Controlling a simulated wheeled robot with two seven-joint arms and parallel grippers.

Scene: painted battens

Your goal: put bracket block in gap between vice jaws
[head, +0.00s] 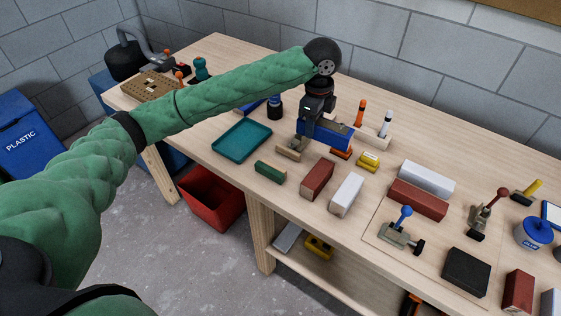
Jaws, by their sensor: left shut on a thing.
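My left gripper (314,110) points down over the middle of the table. It is shut on a blue block (328,135), which looks like the bracket block, though I cannot be sure. The gripper's fingers and the wrist hide part of it. I cannot clearly make out the vice jaws or their gap. A red block (317,179) and a white block (347,194) stand side by side with a gap, in front and below the blue block. My right gripper is out of view.
A teal tray (242,141) and a green block (269,172) lie left of the blue block. A small wooden piece (289,150) is close by. Toggle clamps (401,232), a black block (466,271) and longer red (418,198) and white (427,178) battens stand right. Upright markers (385,124) stand behind.

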